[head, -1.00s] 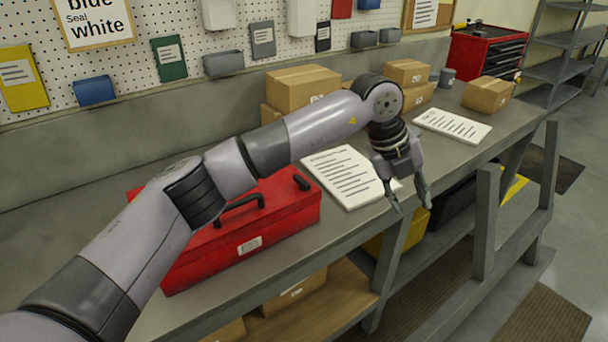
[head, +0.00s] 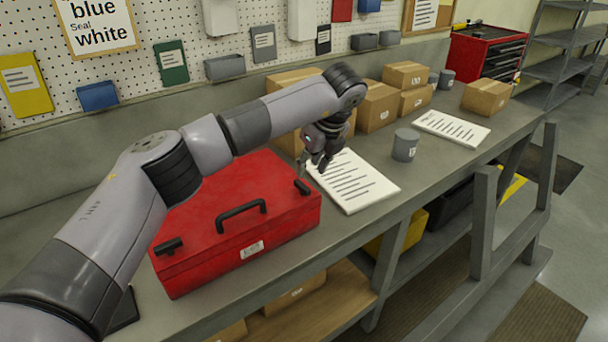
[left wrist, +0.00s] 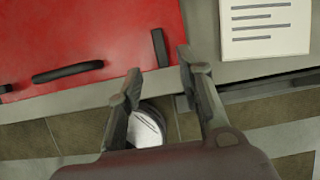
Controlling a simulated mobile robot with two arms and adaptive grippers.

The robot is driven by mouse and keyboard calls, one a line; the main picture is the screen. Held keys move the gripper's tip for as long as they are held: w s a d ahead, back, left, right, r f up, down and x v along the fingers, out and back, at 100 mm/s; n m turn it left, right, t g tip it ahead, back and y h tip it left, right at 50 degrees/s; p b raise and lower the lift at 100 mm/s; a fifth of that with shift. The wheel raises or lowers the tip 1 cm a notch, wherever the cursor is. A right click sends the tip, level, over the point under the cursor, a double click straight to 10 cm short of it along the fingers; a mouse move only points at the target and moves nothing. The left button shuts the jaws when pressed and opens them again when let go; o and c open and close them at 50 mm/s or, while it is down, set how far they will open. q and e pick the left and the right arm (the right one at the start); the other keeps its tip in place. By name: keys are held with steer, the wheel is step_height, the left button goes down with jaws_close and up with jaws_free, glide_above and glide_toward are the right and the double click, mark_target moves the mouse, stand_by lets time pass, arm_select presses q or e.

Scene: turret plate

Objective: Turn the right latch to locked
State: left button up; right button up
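A red toolbox (head: 225,190) stands on the bench with its lid down. Its right latch (head: 302,187) is a short black bar at the right end of the lid's front edge. In the left wrist view this latch (left wrist: 160,47) points across the edge. The left latch (head: 168,247) lies more along the edge. My left gripper (head: 312,170) is open and empty, just behind and above the right latch. In the left wrist view the latch shows between and beyond my left fingertips (left wrist: 158,70), apart from them. My right gripper is not in view.
A black carry handle (head: 241,215) sits between the latches. A printed sheet (head: 352,182) lies right of the toolbox. A grey canister (head: 405,145) and several cardboard boxes (head: 378,107) stand farther right and behind. The bench front by the sheet is clear.

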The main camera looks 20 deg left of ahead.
mark_target(303, 185)
arm_select(q)
steer(key=p+x, duration=0.1)
steer(key=x, duration=0.6)
steer(key=shift+f+p, duration=0.15)
steer(key=shift+p, duration=0.25)
steer(key=shift+c, duration=0.4)
jaws_close()
